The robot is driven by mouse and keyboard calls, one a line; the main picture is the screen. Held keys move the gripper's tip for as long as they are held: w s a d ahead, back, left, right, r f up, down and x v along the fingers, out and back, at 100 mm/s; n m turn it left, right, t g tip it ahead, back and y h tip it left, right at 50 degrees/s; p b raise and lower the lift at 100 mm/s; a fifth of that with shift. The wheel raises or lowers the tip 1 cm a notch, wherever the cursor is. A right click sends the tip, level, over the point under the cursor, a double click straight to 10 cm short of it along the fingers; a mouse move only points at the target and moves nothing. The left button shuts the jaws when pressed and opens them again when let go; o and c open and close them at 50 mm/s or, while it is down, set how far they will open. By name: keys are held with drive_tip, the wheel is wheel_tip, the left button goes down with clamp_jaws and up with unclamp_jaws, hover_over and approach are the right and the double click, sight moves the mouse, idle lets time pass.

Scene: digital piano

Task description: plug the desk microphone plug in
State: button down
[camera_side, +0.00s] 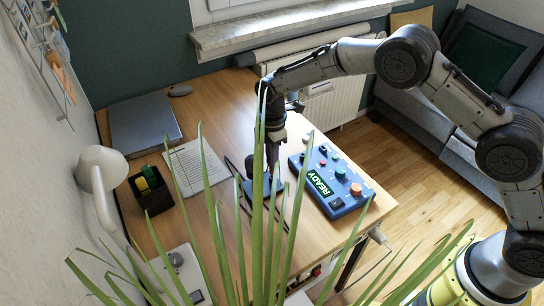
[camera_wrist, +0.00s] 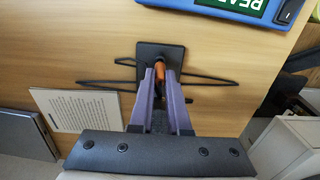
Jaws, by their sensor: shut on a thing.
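My gripper (camera_wrist: 165,75) has its two purple fingers shut on a small orange-and-dark piece, which I take for the desk microphone plug (camera_wrist: 160,72); its orange part shows between the fingertips. The fingertips are over a black plate (camera_wrist: 158,52) with thin black rods on either side, on the desk; I cannot tell whether the plug touches the plate. In the side view my gripper (camera_side: 270,165) is low over the desk, partly behind plant leaves, and the plug is hidden. I cannot make out the socket.
A blue box (camera_side: 322,169) with a READY display, buttons and knobs stands right of my gripper. Long plant leaves cross the foreground.

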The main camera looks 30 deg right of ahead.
drive_tip(key=shift+f, duration=0.9)
drive_tip(key=c, duration=0.8)
unclamp_jaws()
drive_tip(key=shift+r, duration=2.55)
drive_tip(key=shift+r, duration=0.1)
